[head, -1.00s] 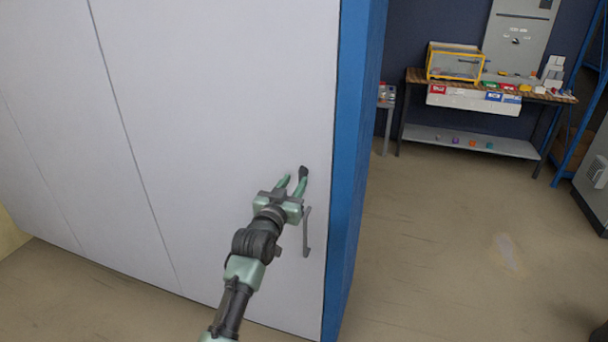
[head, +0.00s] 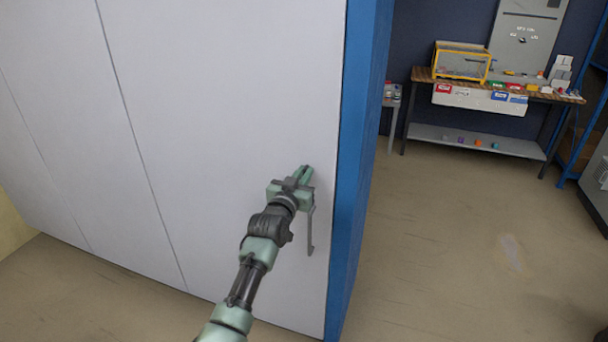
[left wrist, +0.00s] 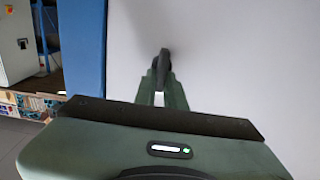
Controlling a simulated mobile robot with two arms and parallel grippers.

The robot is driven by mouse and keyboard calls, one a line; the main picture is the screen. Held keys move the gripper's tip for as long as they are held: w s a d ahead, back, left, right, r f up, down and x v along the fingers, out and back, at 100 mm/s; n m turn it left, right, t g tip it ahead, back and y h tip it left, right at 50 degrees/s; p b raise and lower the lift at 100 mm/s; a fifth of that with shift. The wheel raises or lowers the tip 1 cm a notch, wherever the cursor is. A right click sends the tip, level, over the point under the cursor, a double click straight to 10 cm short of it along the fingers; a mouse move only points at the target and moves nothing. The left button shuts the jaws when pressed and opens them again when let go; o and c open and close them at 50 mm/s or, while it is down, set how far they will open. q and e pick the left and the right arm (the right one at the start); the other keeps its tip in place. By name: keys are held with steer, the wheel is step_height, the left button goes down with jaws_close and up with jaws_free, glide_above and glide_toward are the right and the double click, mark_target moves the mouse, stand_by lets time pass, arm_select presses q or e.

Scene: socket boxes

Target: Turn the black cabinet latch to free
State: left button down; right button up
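The black cabinet latch (left wrist: 163,62) stands out from the pale cabinet door. In the left wrist view it lies between the two green fingers of my left gripper (left wrist: 161,78). The fingers are drawn in close against its sides, so the gripper appears shut on it. In the head view my left gripper (head: 304,174) is at the door near its right edge, and its fingers cover most of the latch. My right gripper is not in view.
A grey bar handle (head: 310,232) hangs on the door just below the gripper. The blue cabinet side (head: 357,190) is close on the right. A workbench (head: 478,147) with bins stands at the back right, with open floor before it.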

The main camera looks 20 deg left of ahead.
arm_select(q)
steer(key=shift+n, duration=0.3)
steer(key=n, duration=0.5)
steer(key=f+n+p, duration=0.1)
steer(key=n, duration=0.5)
steer(key=a+n, duration=0.1)
steer(key=n, duration=0.5)
steer(key=shift+a+f, duration=0.1)
steer(key=shift+f, duration=0.1)
steer(key=shift+n, duration=0.3)
steer(key=c, duration=1.5)
jaws_free()
steer(key=shift+p, duration=0.3)
